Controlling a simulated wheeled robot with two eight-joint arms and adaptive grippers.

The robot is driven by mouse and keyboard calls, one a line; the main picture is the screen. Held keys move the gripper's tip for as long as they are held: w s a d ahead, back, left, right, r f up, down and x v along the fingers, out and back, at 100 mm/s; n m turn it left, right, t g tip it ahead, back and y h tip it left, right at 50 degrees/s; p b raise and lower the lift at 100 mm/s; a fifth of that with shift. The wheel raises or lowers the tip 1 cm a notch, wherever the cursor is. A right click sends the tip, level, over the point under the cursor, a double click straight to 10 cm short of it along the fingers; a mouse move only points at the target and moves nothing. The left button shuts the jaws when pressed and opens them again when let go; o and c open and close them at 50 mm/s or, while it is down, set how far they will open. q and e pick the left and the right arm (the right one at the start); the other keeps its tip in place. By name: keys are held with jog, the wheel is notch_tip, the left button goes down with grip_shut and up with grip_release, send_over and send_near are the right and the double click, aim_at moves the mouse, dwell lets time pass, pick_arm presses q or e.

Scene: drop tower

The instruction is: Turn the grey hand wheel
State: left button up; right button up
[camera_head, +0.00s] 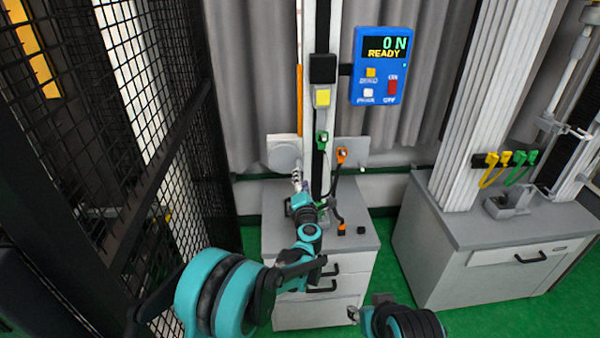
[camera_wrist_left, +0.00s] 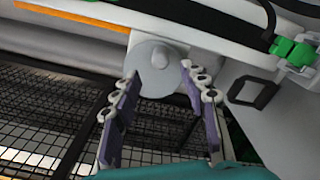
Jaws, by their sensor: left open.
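The grey hand wheel (camera_head: 284,153) is a pale round disc on the left side of the upright tower. In the left wrist view the wheel (camera_wrist_left: 158,82) is ahead, with a small knob on its face. My left gripper (camera_head: 297,182) is just below and right of the wheel in the head view. In the wrist view my left gripper (camera_wrist_left: 159,76) is open, its two fingers on either side of the wheel's lower part. I cannot tell whether they touch it. My right gripper (camera_head: 358,312) is low at the bottom, small and partly hidden.
Green (camera_head: 322,140) and orange (camera_head: 341,155) connectors sit on and beside the tower. The tower stands on a grey drawer cabinet (camera_head: 355,262). A black mesh fence (camera_head: 190,150) is close on the left. Another cabinet (camera_head: 440,270) stands right.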

pick_arm(q)
jog(key=s, duration=0.4)
jog(key=shift+s, duration=0.25)
jog(key=s+a+r+m+g+h, duration=0.1)
jog(key=s+a+r+m+h, duration=0.2)
jog(key=s+r+m, duration=0.3)
jog(key=s+a+r+m+g+h, duration=0.1)
jog(key=s+a+r+m+h, duration=0.2)
jog(key=r+m, duration=0.45)
jog(key=s+a+f+m+g+y, duration=0.2)
jog(key=s+a+f, duration=0.3)
jog(key=s, duration=0.5)
jog(key=s+a+f+m+g+y, duration=0.2)
jog(key=s+a+f+m+g, duration=0.2)
jog(key=s, duration=0.5)
jog(key=s+a+f+m+g+y, duration=0.2)
jog(key=s+a+f+m+g, duration=0.1)
jog(key=s+a+f, duration=0.4)
jog(key=s+a+m, duration=0.1)
jog(key=s+a, duration=0.2)
jog(key=shift+s+f, duration=0.3)
jog(key=shift+s, duration=0.05)
